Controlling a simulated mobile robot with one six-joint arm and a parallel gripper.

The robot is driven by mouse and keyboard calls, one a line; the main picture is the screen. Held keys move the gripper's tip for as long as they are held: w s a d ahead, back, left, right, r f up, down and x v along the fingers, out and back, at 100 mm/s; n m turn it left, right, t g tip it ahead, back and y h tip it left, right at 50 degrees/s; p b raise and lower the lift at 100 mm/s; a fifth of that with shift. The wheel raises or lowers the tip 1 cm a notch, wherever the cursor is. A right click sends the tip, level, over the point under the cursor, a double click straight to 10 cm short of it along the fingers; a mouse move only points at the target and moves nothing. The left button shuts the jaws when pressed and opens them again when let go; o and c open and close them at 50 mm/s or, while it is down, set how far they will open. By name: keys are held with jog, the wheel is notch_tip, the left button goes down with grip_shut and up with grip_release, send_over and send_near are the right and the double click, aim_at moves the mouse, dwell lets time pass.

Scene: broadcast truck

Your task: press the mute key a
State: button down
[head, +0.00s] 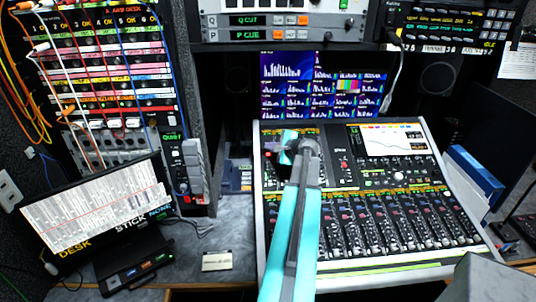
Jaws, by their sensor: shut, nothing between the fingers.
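The mixing console (420,210) fills the right half of the head view, with a row of faders and rows of small lit keys above them. Mute key a cannot be told apart from the other keys at this size. My turquoise and grey arm reaches up from the bottom across the console's left part and hides some of its controls. My gripper (284,157) is at the arm's far end, over the console's upper left area. It is small and partly hidden by the wrist; it looks shut and empty. I cannot tell whether it touches the panel.
A screen (290,85) stands behind the console. At left are a patch rack (105,75) with hanging cables and a tilted monitor (95,210). A small card (217,260) lies on the desk. A blue binder (473,175) is right of the console.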

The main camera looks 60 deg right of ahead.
jog(key=shift+s+a+r+p, duration=0.2)
jog(key=shift+a+r+p, duration=0.1)
jog(key=shift+r, duration=0.4)
jog(key=shift+s+a+r+p, duration=0.2)
jog(key=shift+a+r+p, duration=0.1)
jog(key=shift+r, duration=0.4)
jog(key=shift+s+d, duration=0.1)
